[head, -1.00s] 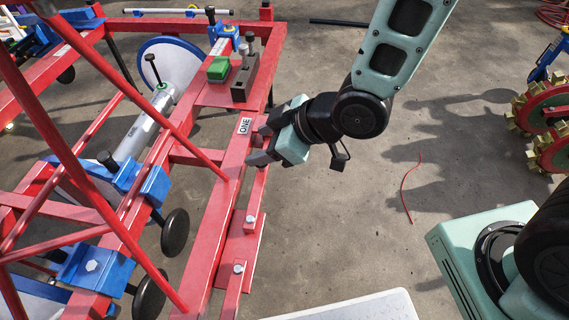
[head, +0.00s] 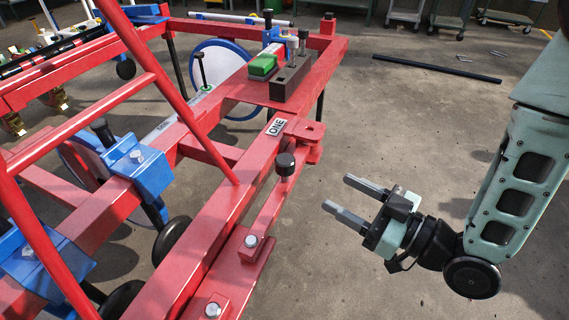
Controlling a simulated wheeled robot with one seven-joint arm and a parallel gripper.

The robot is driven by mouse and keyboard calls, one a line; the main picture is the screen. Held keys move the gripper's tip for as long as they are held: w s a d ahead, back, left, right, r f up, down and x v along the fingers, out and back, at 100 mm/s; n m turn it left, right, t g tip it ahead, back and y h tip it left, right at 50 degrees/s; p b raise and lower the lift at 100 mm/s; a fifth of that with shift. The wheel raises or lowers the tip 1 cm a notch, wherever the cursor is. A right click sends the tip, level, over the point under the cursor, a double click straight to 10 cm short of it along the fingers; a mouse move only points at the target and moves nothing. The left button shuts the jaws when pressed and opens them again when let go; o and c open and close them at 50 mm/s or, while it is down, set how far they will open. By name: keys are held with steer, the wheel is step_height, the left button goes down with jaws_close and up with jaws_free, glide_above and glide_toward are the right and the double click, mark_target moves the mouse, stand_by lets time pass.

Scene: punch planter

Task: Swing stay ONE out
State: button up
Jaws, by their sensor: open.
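The plate marked ONE (head: 277,127) sits on the red side beam of the planter frame. Stay ONE (head: 266,210) appears to be the slim red bar with a black knob (head: 285,164) beside that beam. Its near end is at a bolt (head: 251,241) on a red plate, and its far end is at a red bracket (head: 309,137) by the label. The bar lies close alongside the beam. My gripper (head: 338,195) is open and empty, to the right of the bar and apart from it, with its fingers pointing left toward the knob.
A green block (head: 262,66) and a dark block with pins (head: 291,78) sit on the frame's far corner. Red slanted tubes (head: 150,75) cross the left side.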

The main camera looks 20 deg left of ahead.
mark_target(277, 159)
steer(key=b+x, duration=0.1)
steer(key=b, duration=0.2)
steer(key=b+x, duration=0.1)
steer(key=b, duration=0.2)
steer(key=b+x, duration=0.1)
steer(key=b, duration=0.3)
steer(key=shift+w+a+f, duration=0.1)
steer(key=shift+a+f, duration=0.2)
steer(key=shift+a, duration=0.1)
steer(key=shift+a+b, duration=0.1)
steer(key=shift+b, duration=0.4)
steer(key=x, duration=0.4)
steer(key=b+x, duration=0.1)
steer(key=x, duration=0.2)
steer(key=b+x, duration=0.1)
steer(key=x, duration=0.3)
steer(key=shift+w+a+r, duration=0.2)
steer(key=shift+a+r, duration=0.1)
jaws_close()
